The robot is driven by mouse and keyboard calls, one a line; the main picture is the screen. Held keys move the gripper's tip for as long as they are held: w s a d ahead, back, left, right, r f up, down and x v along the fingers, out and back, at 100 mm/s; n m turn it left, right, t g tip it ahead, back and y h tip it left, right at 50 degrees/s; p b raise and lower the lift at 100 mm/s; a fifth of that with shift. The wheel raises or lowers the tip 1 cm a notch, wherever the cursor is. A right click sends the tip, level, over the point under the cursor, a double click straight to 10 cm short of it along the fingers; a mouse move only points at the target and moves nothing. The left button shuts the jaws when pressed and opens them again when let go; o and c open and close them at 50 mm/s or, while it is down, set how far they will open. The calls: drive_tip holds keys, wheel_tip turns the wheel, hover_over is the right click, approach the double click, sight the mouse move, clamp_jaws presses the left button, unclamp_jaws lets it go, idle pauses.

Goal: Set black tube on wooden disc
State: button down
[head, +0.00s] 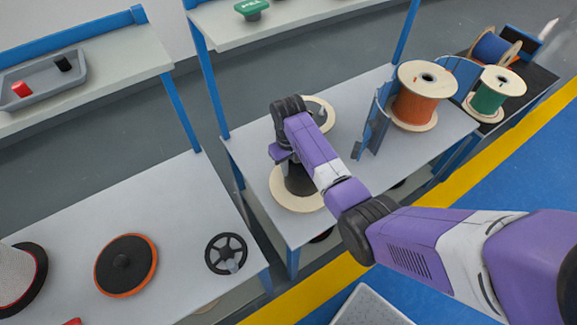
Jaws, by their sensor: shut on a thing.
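My gripper (285,158) is above the middle table, pointing down and partly hidden by my own wrist. It is shut on the black tube (297,180), a dark cylinder just below it. The tube appears upright over a pale wooden disc (283,199), whose rim shows around its lower end. I cannot tell whether the tube touches the disc. Another pale wooden disc (328,107) lies farther back on the same table, partly hidden behind my wrist, with a grey part near its middle.
Orange (417,104) and green (488,101) cable spools stand right, beside a blue bracket (372,128). The left table (175,205) holds an orange-rimmed black disc (126,265) and a black handwheel (226,253). A grey tray (45,92) sits on the shelf behind.

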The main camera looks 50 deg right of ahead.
drive_tip(key=shift+f, duration=0.2)
drive_tip(key=c, duration=1.7)
unclamp_jaws()
wheel_tip(320, 180, up, 6)
drive_tip(key=p, duration=0.5)
drive_tip(key=shift+p, duration=0.35)
drive_tip(key=shift+r, duration=2.5)
